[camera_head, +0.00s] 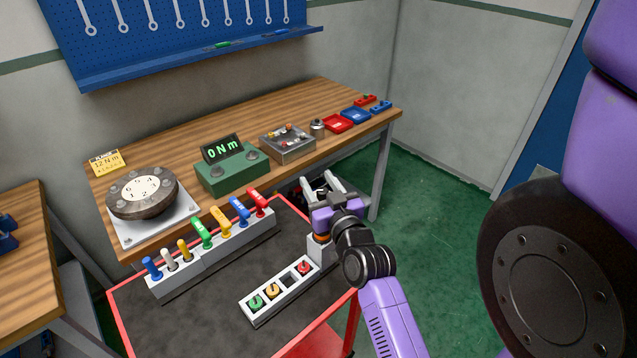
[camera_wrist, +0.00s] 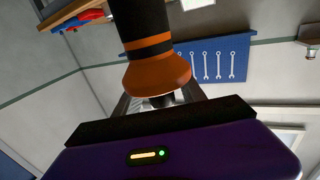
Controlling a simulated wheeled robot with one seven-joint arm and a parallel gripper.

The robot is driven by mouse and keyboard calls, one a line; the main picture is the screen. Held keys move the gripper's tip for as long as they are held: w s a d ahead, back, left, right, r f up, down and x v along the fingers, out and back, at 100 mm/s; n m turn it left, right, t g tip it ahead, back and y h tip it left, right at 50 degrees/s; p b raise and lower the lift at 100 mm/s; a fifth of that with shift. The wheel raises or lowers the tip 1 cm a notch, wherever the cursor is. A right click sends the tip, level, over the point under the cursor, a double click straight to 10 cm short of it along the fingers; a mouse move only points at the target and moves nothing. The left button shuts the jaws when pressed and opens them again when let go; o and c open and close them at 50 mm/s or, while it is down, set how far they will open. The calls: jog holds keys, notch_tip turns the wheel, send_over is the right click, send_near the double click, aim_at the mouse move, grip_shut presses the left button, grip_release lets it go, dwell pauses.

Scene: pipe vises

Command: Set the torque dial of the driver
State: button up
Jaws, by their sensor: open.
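The driver shows large in the wrist view as a black cylinder (camera_wrist: 145,22) with an orange band and a flared orange collar (camera_wrist: 158,75). It stands close in front of my gripper (camera_wrist: 165,100), whose grey fingers are partly hidden behind the collar. In the head view my gripper (camera_head: 322,190) is open above the right end of the cart. A bit of orange (camera_head: 321,238) shows below it at a grey block (camera_head: 318,252); my wrist hides most of the driver. I cannot read any dial marks. A yellow card (camera_head: 107,163) reads 12 Nm. The green tester (camera_head: 232,175) reads 0 Nm.
The red-edged cart (camera_head: 215,305) holds a rack of coloured-handled tools (camera_head: 212,255) and a grey tray of coloured pieces (camera_head: 268,312). On the bench behind are a numbered bolted flange (camera_head: 142,192), a grey box (camera_head: 287,145) and red and blue bins (camera_head: 338,123). Green floor lies right.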

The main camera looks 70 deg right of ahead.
jog(key=b+v, duration=0.2)
jog(key=v, duration=0.4)
jog(key=shift+s+a+f, duration=0.1)
jog(key=shift+a+f, duration=0.05)
jog(key=shift+s+a, duration=0.5)
jog(key=shift+a, duration=0.05)
jog(key=shift+r, duration=0.25)
jog(key=a+f+n+t+y+b, duration=0.2)
jog(key=a+n+t+y, duration=0.25)
jog(key=a, duration=1.25)
jog(key=s+a+f+n+y, duration=0.2)
jog(key=s+a+n+y, duration=0.1)
jog(key=a, duration=0.4)
jog(key=s+a+f+n+y+b, duration=0.1)
jog(key=s+a+f+n+y, duration=0.2)
jog(key=s+a+y, duration=0.2)
jog(key=a+y, duration=0.1)
jog(key=a, duration=0.1)
jog(key=shift+a+g+y, duration=0.35)
